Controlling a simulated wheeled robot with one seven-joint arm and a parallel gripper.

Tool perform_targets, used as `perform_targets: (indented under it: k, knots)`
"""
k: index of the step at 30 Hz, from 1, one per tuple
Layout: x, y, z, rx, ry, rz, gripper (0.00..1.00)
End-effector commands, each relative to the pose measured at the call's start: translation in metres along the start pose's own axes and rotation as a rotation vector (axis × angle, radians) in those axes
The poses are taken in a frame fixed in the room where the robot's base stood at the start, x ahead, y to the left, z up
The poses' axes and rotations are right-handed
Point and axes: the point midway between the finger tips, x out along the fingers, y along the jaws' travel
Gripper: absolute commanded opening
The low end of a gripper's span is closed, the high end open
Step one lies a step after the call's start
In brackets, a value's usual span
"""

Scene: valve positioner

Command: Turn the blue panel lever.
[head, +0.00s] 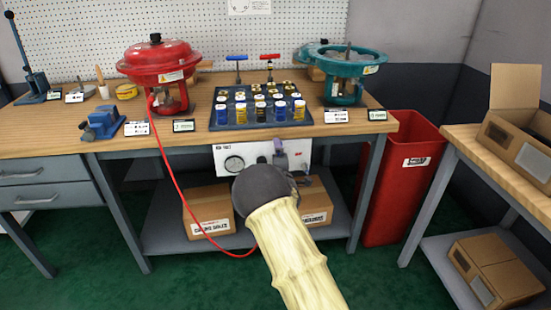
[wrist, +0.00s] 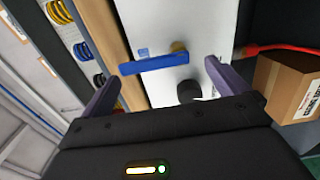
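The blue panel lever (wrist: 150,64) is a flat blue bar on the white panel (wrist: 155,20), with a brass-coloured pivot (wrist: 179,46) near one end. In the wrist view it lies across the space between the purple-grey fingers of my gripper (wrist: 164,67). The fingers are spread wide, and I see no clear contact with the lever. In the head view the white panel (head: 226,151) hangs under the bench's front edge. My gripper (head: 281,154) is in front of its right half, and my arm hides the lever there.
A black knob (wrist: 188,91) sits on the panel near the right finger. A round gauge (head: 233,164) is at the panel's left. A red hose (head: 186,200) hangs down from the red actuator (head: 158,58). Cardboard boxes (head: 209,208) stand on the shelf below; a red bin (head: 401,180) stands right.

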Motion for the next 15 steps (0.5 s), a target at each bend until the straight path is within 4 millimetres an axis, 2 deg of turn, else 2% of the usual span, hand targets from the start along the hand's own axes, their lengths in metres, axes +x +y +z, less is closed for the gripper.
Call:
perform_targets:
  k: [8,15]
  knots:
    - [-0.001,0.003,-0.001,0.002,0.000,0.006,0.99]
    - [-0.021,0.004,0.000,0.002,-0.001,0.005,0.99]
